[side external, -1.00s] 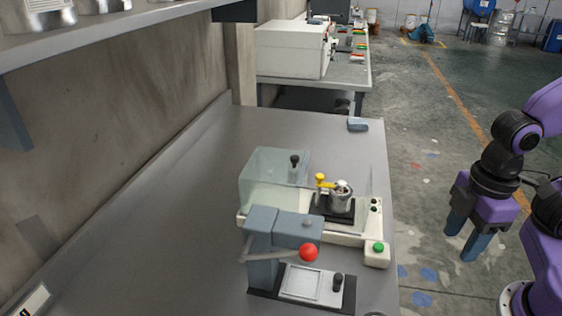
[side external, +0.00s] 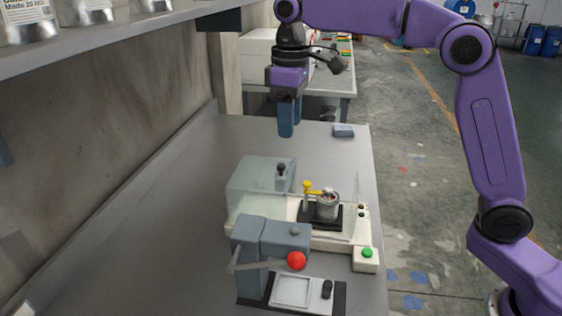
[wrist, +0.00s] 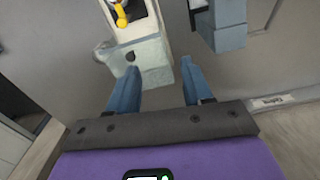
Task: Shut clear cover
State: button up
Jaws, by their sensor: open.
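The clear cover (side external: 258,180) is a see-through box with a black knob (side external: 281,168). In the side view it sits at the left part of the cream machine (side external: 330,240), beside a metal pot (side external: 327,206) under a yellow clamp (side external: 306,190); the pot stands uncovered. My gripper (side external: 291,128) points down, high above the bench behind the cover, apart from it. In the wrist view its blue fingers (wrist: 156,80) are spread with nothing between them. A yellow part (wrist: 121,14) and a dark round knob (wrist: 130,57) show ahead of them.
A blue-grey press (side external: 268,240) with a red-balled lever (side external: 296,260) stands in front of the machine. A green button box (side external: 366,258) is at its right corner. A small grey block (side external: 343,131) lies at the back right. The bench left of the machine is clear.

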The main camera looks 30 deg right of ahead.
jog(key=r+m, duration=0.1)
jog(key=r, duration=0.1)
send_over(281, 165)
jog(key=shift+m, duration=0.4)
notch_tip(281, 165, down, 18)
jog(key=shift+r, duration=0.2)
jog(key=shift+d, duration=0.1)
grip_shut()
